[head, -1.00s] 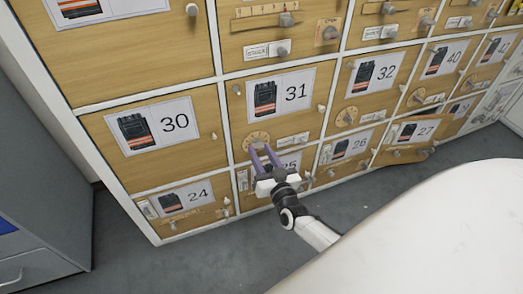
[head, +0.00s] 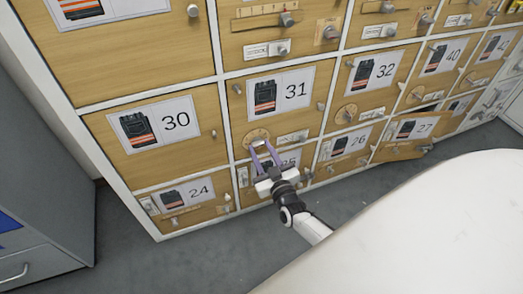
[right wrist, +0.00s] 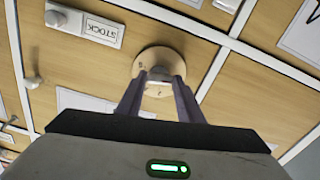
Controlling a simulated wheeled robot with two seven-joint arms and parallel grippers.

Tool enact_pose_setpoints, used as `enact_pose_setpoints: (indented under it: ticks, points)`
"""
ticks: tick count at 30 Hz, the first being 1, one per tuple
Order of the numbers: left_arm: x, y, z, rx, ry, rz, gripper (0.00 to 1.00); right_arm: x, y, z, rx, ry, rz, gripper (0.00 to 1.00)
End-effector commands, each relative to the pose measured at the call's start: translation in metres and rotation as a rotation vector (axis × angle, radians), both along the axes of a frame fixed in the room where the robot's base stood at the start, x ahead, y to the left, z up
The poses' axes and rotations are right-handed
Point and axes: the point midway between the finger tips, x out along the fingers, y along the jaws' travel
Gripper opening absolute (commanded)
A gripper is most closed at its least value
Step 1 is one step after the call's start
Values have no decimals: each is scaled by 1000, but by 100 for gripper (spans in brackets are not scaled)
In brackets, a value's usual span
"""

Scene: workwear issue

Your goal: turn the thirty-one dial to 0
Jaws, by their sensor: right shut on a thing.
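The door marked 31 (head: 306,113) is a wooden locker front with a picture card of a dark garment with orange bands. Its round wooden dial (head: 249,138) sits at the door's lower left. In the right wrist view the dial (right wrist: 142,62) shows as a pale disc with a small knob. My right gripper (head: 262,149) has its purple fingers at the dial. In the right wrist view the gripper (right wrist: 159,80) is shut on the dial's knob, one finger on each side. The dial's markings are too small to read. My left gripper is not in view.
A STOCK label with a grey knob (right wrist: 56,18) is on the same door, beside the dial. Door 27 (head: 408,145) stands ajar. A grey cabinet (head: 38,190) stands at the left, with open floor in front.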

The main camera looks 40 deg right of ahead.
Motion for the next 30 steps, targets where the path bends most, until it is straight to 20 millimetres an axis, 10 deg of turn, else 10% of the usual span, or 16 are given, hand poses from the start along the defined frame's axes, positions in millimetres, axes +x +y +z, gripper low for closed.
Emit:
enact_pose_setpoints:
  ticks: [4,5,8,20,30]
  points:
    - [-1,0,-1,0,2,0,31,-1,0,-1,-4,3,2,11]
    - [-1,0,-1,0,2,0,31,-1,0,-1,-4,3,2,35]
    - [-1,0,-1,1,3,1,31,0,0,-1,-5,2,2,52]
    - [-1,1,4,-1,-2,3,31,-8,2,1,0,2,1,52]
    - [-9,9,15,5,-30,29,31,-69,17,1,-1,5,1,52]
